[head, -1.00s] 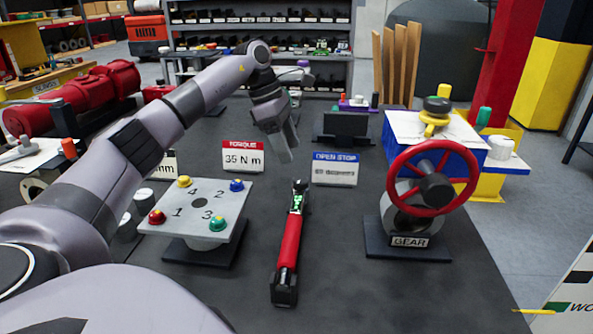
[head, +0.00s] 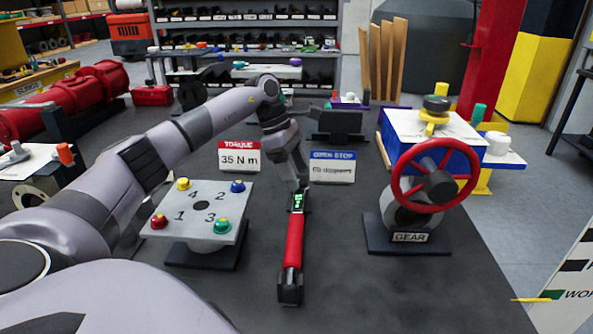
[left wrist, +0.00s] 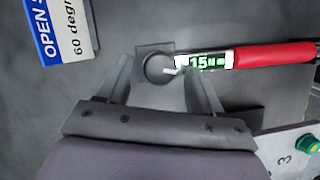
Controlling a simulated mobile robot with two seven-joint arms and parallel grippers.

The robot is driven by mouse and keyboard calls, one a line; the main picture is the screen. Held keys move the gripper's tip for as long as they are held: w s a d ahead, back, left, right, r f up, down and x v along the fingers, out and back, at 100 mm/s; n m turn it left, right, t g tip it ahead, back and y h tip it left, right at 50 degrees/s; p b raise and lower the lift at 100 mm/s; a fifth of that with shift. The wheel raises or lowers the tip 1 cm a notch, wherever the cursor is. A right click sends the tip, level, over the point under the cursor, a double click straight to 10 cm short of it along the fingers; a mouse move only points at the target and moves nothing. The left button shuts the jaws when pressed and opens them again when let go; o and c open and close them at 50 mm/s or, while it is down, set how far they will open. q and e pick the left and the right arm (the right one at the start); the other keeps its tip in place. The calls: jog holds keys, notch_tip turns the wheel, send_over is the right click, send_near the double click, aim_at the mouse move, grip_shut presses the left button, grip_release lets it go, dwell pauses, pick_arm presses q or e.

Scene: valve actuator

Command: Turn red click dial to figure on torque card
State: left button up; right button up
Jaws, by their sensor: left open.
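The torque wrench lies on the dark table with its red handle (head: 294,242) toward me and its head away. Its green display (head: 298,201) also shows in the left wrist view (left wrist: 203,62), where it seems to read 15. The torque card (head: 239,158) stands behind and reads 35 N m. My left gripper (head: 300,186) is low at the wrench's far end. In the left wrist view its open fingers (left wrist: 162,68) are on either side of the round wrench head (left wrist: 158,67); contact cannot be told. I cannot make out a separate red dial. My right gripper is out of view.
A grey plate with coloured, numbered knobs (head: 203,210) stands left of the wrench. The gear unit with a red handwheel (head: 435,183) stands at the right. An open stop card (head: 332,167) is behind the wrench. The table right of the handle is clear.

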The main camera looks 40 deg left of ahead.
pick_arm(q)
jog(key=shift+d+f, duration=0.1)
jog(key=shift+f, duration=0.1)
jog(key=c, duration=1.1)
jog(key=shift+o, duration=0.2)
jog(key=shift+m, duration=0.4)
jog(key=shift+w+r+m+g+p, duration=0.15)
jog(key=shift+m+g+p, duration=0.15)
jog(key=shift+m+p, duration=0.25)
jog(key=m+g, duration=0.1)
jog(key=m, duration=0.1)
jog(key=shift+w+m+h, duration=0.1)
jog(key=shift+m+h, duration=0.2)
jog(key=shift+m, duration=0.05)
jog(key=m+g, duration=0.1)
jog(key=m, duration=0.2)
jog(key=m+g+b, duration=0.1)
jog(key=m, duration=0.2)
jog(key=shift+w+y, duration=0.2)
jog(key=shift+y, duration=0.2)
